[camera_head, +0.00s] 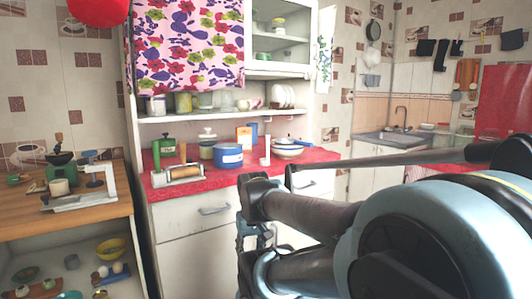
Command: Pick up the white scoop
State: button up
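A small upright white thing (265,151), perhaps the white scoop, stands on the red counter top (222,184) between the blue tin and the stacked bowls. It is too small to be sure of its shape. My arm fills the lower right. Dark linkages at its near-left end look like my gripper (254,240), in front of the cabinet drawers and lower in the picture than the white thing. The fingertips are not clear, so I cannot see whether it is open or shut. Nothing held is visible.
A blue tin (229,156), stacked bowls (287,149) and a rolling pin (186,170) on a holder crowd the red counter. A wooden table (95,207) with a grinder (61,169) stands left. A sink (392,137) is at the back right.

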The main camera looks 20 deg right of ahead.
aim_at(264, 162)
jog(key=k, duration=0.5)
jog(key=z, duration=1.65)
jog(key=i, duration=0.5)
jog(key=u, duration=1)
